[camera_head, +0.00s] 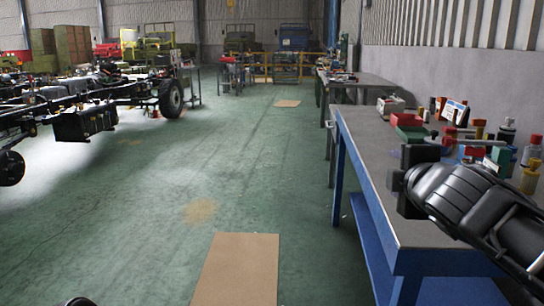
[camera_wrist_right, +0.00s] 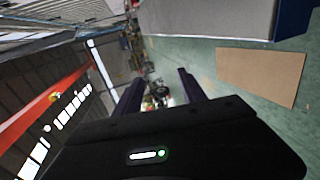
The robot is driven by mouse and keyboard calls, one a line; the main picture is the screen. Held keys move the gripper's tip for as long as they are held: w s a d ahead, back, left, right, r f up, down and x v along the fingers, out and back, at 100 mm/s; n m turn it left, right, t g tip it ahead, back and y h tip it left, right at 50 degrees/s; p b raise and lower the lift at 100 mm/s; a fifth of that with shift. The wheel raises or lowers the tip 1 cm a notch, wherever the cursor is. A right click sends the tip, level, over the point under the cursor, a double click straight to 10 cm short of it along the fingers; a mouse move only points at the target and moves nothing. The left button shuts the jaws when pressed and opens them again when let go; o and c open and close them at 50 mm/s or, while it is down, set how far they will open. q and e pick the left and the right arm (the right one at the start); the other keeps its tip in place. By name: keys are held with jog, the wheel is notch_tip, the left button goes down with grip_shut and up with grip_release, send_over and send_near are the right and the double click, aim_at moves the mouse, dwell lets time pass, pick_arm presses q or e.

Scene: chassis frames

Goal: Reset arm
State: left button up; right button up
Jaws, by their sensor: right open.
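My right arm comes in from the right in the head view, above the blue-framed workbench (camera_head: 375,150). Its black gripper (camera_head: 404,172) points left over the bench's near part. In the right wrist view the two dark fingers of this gripper (camera_wrist_right: 160,92) stand apart with nothing between them. My left gripper is not in view; only a small dark piece shows at the bottom edge of the head view.
Bottles, a red bin (camera_head: 406,120) and a green bin (camera_head: 411,134) stand on the bench along the wall. A brown board (camera_head: 237,270) lies on the green floor. A vehicle chassis (camera_head: 85,100) stands at the left. The middle floor is clear.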

jog(key=w+a+f+m+g+y, duration=0.25)
jog(key=a+f+m+y, duration=0.25)
jog(key=a+f, duration=0.65)
jog(key=s+a+f+m+g+y, duration=0.15)
jog(key=f+m, duration=0.25)
jog(key=f, duration=0.9)
jog(key=s+a+f+m+g, duration=0.1)
jog(key=a+f+m+g, duration=0.15)
jog(key=f, duration=1.05)
jog(key=s+f+m+g, duration=0.1)
jog(key=s+f+m, duration=0.3)
jog(key=f, duration=0.5)
jog(key=s+f+m+g, duration=0.1)
jog(key=s+f+g, duration=0.1)
jog(key=s+f, duration=0.55)
jog(key=s+f+m+g, duration=0.2)
jog(key=s+f+g, duration=0.2)
jog(key=s+f, duration=1.1)
pick_arm(q)
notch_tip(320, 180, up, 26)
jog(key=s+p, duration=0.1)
jog(key=p, duration=2.5)
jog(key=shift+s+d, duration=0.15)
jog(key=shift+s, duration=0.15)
pick_arm(e)
notch_tip(320, 180, up, 26)
jog(key=s+a, duration=0.1)
jog(key=s, duration=0.1)
jog(key=shift+s+g+h, duration=0.3)
jog(key=shift+g+h, duration=0.05)
